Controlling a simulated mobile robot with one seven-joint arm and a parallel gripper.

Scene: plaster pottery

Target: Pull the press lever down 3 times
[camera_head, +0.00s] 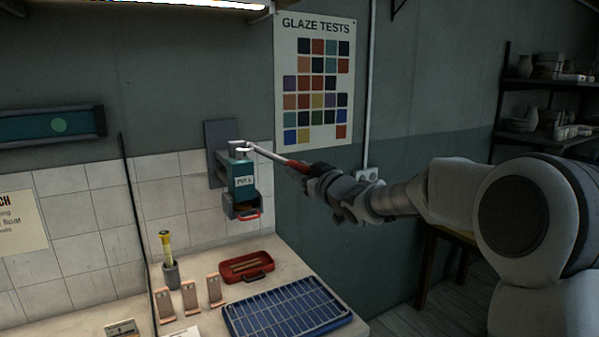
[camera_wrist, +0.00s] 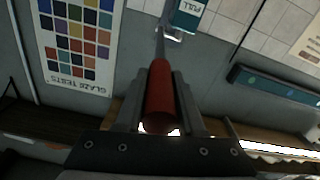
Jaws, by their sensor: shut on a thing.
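The teal press (camera_head: 243,176) is mounted on the tiled wall and carries a PULL label; part of it also shows at the top of the wrist view (camera_wrist: 187,14). Its lever (camera_head: 272,156) is a metal rod with a red grip. In the head view the rod runs from the press top out to the right, sloping slightly downward. My gripper (camera_head: 312,178) is shut on the red grip at the lever's outer end. In the wrist view the red grip (camera_wrist: 161,90) lies between the two fingers of my gripper (camera_wrist: 160,80).
Below the press, a red tray (camera_head: 232,279), a blue rack (camera_head: 330,306), several small pinkish stands (camera_head: 190,298) and a cup with a yellow-handled tool (camera_head: 171,275) occupy the counter. A shelf with pottery (camera_head: 545,140) stands at right. The air around the lever looks clear.

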